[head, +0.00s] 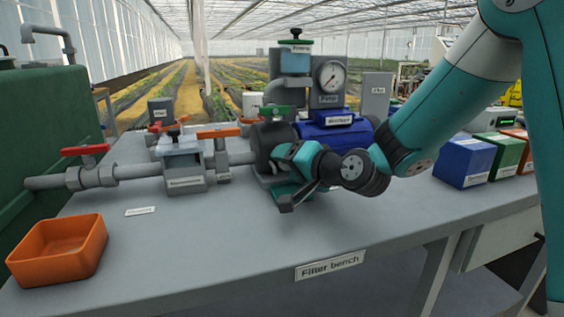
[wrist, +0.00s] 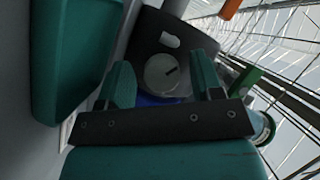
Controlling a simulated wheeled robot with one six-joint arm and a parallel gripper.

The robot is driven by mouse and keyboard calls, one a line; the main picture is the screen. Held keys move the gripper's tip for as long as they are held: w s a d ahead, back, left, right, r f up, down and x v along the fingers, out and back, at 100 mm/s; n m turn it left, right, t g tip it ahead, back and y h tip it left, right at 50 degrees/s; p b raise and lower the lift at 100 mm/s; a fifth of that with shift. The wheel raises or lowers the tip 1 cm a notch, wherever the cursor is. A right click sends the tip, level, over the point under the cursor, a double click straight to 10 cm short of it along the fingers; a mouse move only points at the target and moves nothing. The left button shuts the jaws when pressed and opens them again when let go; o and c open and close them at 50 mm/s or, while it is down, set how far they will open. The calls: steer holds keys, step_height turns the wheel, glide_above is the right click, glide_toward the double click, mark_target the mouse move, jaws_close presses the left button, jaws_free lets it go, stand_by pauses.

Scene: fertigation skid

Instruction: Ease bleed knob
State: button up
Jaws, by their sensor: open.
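A round grey knob (wrist: 163,75) with a dark pointer line sits on a dark housing (wrist: 183,35) in the wrist view. It looks like the bleed knob, but I can read no label on it. In the head view the knob is hidden by my gripper.
A pipe with a red-handled valve (head: 87,165) and a grey filter block (head: 182,165) lies left of the pump. A pressure gauge (head: 331,76) stands behind. An orange tray (head: 60,250) is at the front left. Coloured boxes (head: 465,160) stand right.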

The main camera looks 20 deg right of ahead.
steer(key=shift+a, duration=0.1)
steer(key=shift+c, duration=1.1)
steer(key=shift+a, duration=0.1)
steer(key=c, duration=0.7)
steer(key=shift+r+n+p, duration=0.35)
steer(key=shift+n+p, duration=0.05)
steer(key=shift+p, duration=0.5)
steer(key=shift+n+h+p, duration=0.4)
steer(key=shift+p, duration=0.05)
steer(key=shift+f+n, duration=0.25)
steer(key=shift+n, duration=0.05)
steer(key=o, duration=0.9)
